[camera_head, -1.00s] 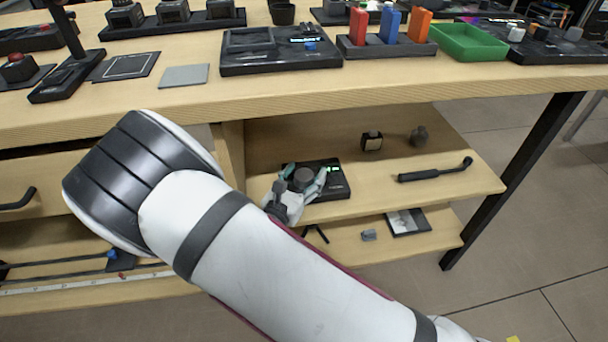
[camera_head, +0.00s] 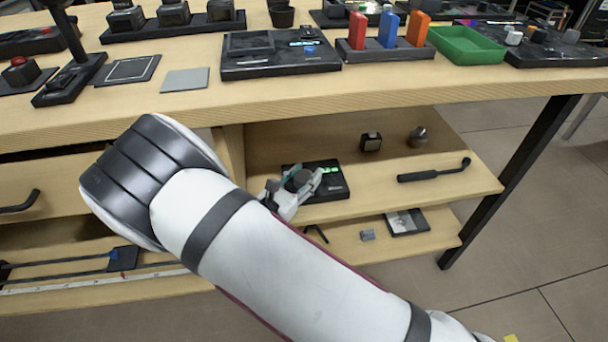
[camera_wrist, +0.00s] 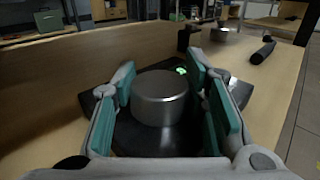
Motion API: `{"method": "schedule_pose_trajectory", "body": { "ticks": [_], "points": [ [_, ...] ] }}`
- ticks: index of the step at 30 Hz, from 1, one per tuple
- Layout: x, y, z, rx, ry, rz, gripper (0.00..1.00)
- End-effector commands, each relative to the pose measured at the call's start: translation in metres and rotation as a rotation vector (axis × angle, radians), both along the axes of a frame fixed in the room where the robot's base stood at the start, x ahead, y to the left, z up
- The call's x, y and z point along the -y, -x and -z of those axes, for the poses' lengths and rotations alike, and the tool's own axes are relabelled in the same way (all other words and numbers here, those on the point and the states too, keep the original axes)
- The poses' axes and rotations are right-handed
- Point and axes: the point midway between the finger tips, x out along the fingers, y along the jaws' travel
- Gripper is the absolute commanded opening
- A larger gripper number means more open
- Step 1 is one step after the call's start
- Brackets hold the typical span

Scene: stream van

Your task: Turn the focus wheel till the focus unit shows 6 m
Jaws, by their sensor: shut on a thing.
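The focus unit (camera_head: 331,190) is a black box on the upper shelf under the table, with a small green display (camera_head: 329,170) at its back. The display is too small to read; it also shows as a green glow in the wrist view (camera_wrist: 181,71). The focus wheel (camera_wrist: 160,98) is a grey upright cylinder on top of the unit. My gripper (camera_head: 305,181) is at the wheel, with a teal-padded finger on each side of it, and is shut on it. In the wrist view my gripper (camera_wrist: 168,100) straddles the wheel.
On the same shelf are a small dark block (camera_head: 371,142), a rounded grey object (camera_head: 418,137) and a black handle-like bar (camera_head: 434,171). The table edge (camera_head: 400,101) runs above the shelf. An upright wooden panel (camera_head: 229,152) stands left of the unit.

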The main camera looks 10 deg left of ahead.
Motion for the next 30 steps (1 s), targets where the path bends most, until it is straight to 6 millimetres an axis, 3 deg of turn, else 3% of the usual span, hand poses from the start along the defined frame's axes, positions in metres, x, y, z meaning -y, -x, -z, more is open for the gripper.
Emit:
{"method": "schedule_pose_trajectory", "body": {
  "ticks": [1,3,16,30],
  "points": [
    [-0.002,0.000,0.001,-0.002,-0.003,-0.004,0.47],
    [-0.002,0.000,0.001,-0.001,-0.003,-0.004,0.62],
    [-0.001,0.000,-0.008,0.001,-0.003,-0.002,0.62],
    [-0.001,0.000,-0.085,0.000,-0.004,-0.003,0.62]
  ]
}}
